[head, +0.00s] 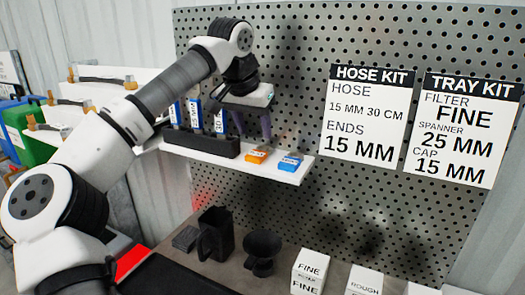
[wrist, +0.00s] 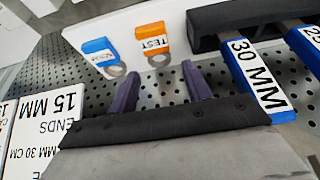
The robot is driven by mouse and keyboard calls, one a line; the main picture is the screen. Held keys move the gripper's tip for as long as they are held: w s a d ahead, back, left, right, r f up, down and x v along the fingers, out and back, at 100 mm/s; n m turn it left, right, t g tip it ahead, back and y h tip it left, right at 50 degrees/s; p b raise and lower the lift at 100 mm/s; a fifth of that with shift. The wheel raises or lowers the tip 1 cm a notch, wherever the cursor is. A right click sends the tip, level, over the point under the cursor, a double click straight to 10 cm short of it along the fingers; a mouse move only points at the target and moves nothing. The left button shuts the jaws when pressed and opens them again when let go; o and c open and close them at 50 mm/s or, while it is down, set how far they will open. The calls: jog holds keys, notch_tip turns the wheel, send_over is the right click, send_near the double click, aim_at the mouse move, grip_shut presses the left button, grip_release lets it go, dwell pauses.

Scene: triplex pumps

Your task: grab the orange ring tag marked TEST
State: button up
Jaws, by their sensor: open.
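The orange ring tag marked TEST (wrist: 152,38) lies on a white shelf, its metal ring (wrist: 159,59) toward my gripper. In the head view the orange tag (head: 257,155) sits near the shelf's front, between a dark holder and a blue tag. My gripper (wrist: 158,77) is open and empty, its two purple fingers apart and pointing toward the tag. The ring shows roughly between the fingertips in the wrist view, with a gap to them. In the head view my gripper (head: 252,124) is above the shelf, over the orange tag.
A blue ring tag (wrist: 100,50) lies close beside the orange one. A dark holder (head: 202,144) with several blue-and-white spanners stands on the shelf (head: 298,177); one reads 30 MM (wrist: 258,80). A perforated panel (head: 300,50) rises behind. Black containers (head: 215,235) stand below.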

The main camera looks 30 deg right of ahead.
aim_at(260, 151)
jog(key=shift+s+a+p+x, duration=0.15)
jog(key=shift+p+x, duration=0.3)
jog(key=shift+x, duration=1)
jog(key=shift+s+a+p+x, duration=0.15)
jog(key=shift+p+x, duration=0.25)
jog(key=shift+x, duration=1.05)
jog(key=shift+f, duration=0.15)
jog(key=c, duration=0.8)
jog(key=shift+s, duration=0.1)
